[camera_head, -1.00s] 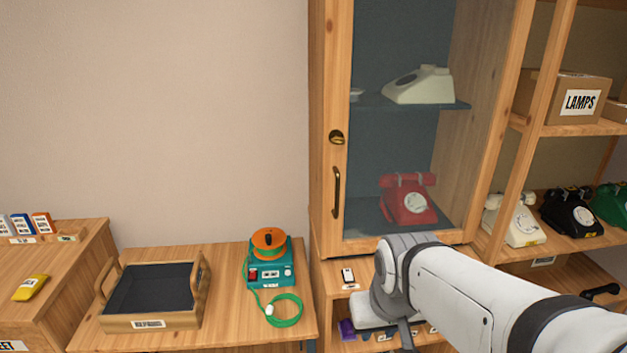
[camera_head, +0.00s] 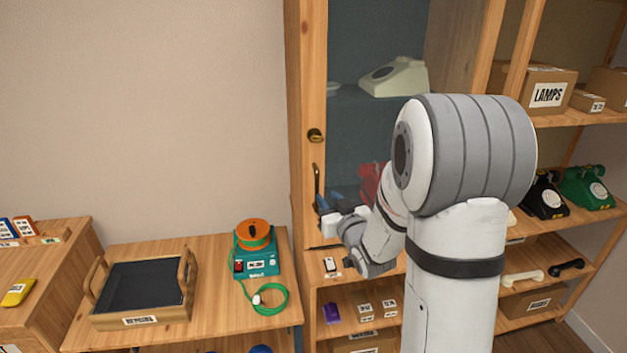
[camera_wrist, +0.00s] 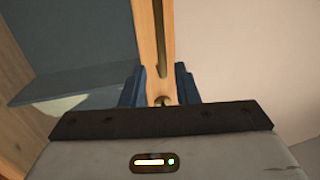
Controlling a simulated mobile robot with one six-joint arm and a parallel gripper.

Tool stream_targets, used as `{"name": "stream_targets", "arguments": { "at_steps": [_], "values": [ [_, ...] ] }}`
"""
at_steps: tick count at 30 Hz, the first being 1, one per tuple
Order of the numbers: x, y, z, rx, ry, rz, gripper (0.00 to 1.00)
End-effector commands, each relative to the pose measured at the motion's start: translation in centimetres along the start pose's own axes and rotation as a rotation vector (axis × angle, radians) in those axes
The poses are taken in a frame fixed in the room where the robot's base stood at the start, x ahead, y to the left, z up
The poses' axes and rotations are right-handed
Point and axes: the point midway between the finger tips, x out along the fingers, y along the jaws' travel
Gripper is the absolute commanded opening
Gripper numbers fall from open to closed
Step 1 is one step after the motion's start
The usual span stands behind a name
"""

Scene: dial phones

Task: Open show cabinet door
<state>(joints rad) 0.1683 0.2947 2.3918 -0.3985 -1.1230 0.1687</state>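The show cabinet door (camera_head: 306,70) is a wooden frame with a glass pane, and it looks shut. Its dark bar handle (camera_head: 317,186) is upright on the left stile, below a brass lock (camera_head: 315,135). My gripper (camera_head: 327,202) is at the handle's lower part in the head view. In the wrist view its two blue fingers (camera_wrist: 160,88) are apart, one on each side of the stile. The handle (camera_wrist: 161,40) runs in line with the gap between them. I see no closed grip on it. My arm hides much of the glass and the red phone (camera_head: 372,183).
A white phone (camera_head: 394,77) stands on a shelf behind the glass. Left of the cabinet, a table holds a dark-lined tray (camera_head: 140,320) and a teal device with an orange reel (camera_head: 255,250). Open shelves at right hold phones and a LAMPS box (camera_head: 535,92). Plain wall lies left.

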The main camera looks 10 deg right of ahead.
Motion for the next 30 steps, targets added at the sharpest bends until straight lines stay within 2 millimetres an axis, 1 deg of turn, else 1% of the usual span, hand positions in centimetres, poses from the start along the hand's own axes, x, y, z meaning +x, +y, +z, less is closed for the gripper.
{"name": "stream_targets", "arguments": {
  "at_steps": [5,12,15,18,22,28,30],
  "values": [
    [1.4,-0.1,-0.4,0.005,0.026,-0.011,0.28],
    [5.2,-0.1,-0.5,0.005,0.024,-0.011,0.28],
    [6.5,-0.2,-0.5,0.005,0.023,-0.012,0.28],
    [7.4,-0.2,-0.5,0.004,0.024,-0.011,0.28],
    [7.8,-0.1,-0.4,0.004,0.024,-0.01,0.28],
    [7.8,-0.1,-0.4,0.004,0.024,-0.009,0.28],
    [7.8,-0.1,-0.4,0.004,0.024,-0.009,0.23]
  ]
}}
